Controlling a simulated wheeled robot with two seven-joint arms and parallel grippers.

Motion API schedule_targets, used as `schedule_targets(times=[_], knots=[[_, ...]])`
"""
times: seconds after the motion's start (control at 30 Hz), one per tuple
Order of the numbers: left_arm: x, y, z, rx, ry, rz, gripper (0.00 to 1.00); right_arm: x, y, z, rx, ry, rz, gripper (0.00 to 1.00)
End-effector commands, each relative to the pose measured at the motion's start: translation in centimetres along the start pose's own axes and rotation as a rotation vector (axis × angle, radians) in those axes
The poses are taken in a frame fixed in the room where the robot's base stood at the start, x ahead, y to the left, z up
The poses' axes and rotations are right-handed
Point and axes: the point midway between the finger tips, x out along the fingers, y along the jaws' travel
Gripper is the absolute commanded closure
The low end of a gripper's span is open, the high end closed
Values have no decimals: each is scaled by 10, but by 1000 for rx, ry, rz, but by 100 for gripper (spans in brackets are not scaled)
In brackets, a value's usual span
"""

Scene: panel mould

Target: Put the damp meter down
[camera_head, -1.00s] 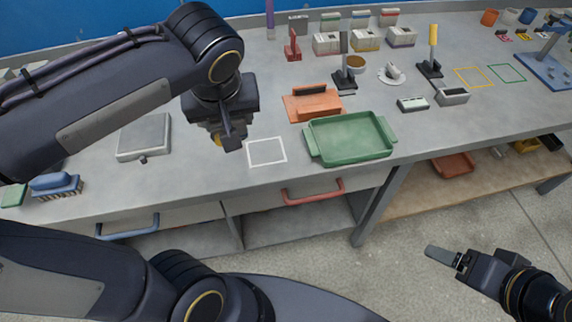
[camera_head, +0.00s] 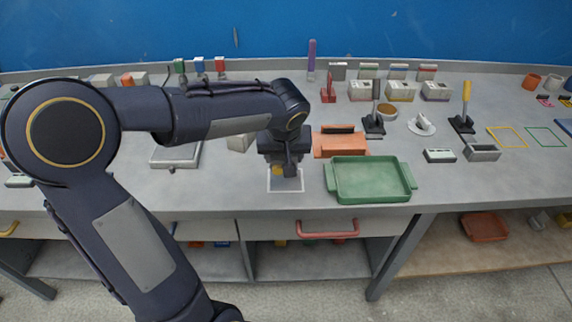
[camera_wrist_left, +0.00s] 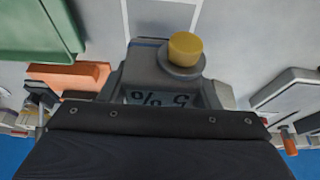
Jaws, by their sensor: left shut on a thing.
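The damp meter (camera_wrist_left: 150,75) is a grey box with a yellow knob and a "%" marking, filling the middle of the left wrist view. In the head view only its yellow part (camera_head: 278,170) shows beside my left gripper (camera_head: 289,168), which is shut on it and hides most of it. The gripper points down at a white outlined square (camera_head: 285,192) on the grey bench. Whether the meter touches the bench cannot be told. My right gripper is out of view.
A grey flat device (camera_head: 175,157) lies to the left. The bench edge and a red drawer handle (camera_head: 328,231) are in front.

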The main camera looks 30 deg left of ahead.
Motion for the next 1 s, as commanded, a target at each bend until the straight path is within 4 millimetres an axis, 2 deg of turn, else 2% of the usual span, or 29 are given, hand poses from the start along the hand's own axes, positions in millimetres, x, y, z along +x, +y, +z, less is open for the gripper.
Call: schedule_targets(times=[0.1, 0.3, 0.5, 0.93, 0.97, 1.0], knots=[[14, 3, -5, -2, 1, 0, 78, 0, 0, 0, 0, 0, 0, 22], [27, 5, -8, -1, 1, 1, 78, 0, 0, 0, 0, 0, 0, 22], [52, 5, 3, 0, 1, 0, 78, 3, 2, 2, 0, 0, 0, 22], [58, 5, 5, -1, 4, 1, 78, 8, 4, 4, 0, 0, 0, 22], [57, 5, 5, -1, 2, 0, 40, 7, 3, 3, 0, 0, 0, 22], [56, 5, 4, -1, 2, 0, 35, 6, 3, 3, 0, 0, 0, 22]])
